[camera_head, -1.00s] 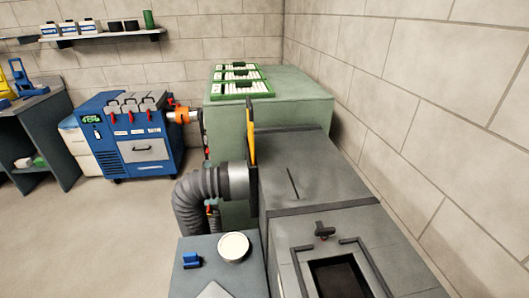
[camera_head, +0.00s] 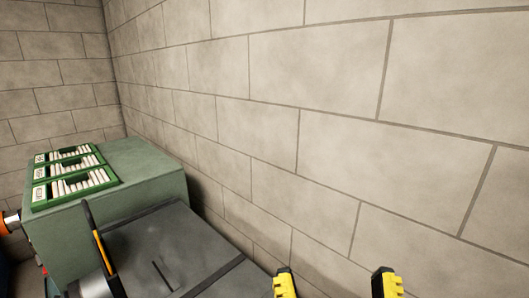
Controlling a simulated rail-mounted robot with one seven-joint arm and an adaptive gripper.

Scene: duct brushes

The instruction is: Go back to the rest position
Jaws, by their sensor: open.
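My gripper (camera_head: 335,285) shows at the bottom edge of the head view, right of centre. Its two yellow and black fingertips stand well apart with nothing between them, so it is open and empty. The rest of the gripper and my arm are below the frame. The fingertips appear in front of the block wall, to the right of the grey duct (camera_head: 165,250). No duct brush can be made out with certainty.
A green cabinet (camera_head: 155,175) stands at the left, with green trays (camera_head: 85,178) of white pieces on top. A pale block wall (camera_head: 330,120) fills the right side.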

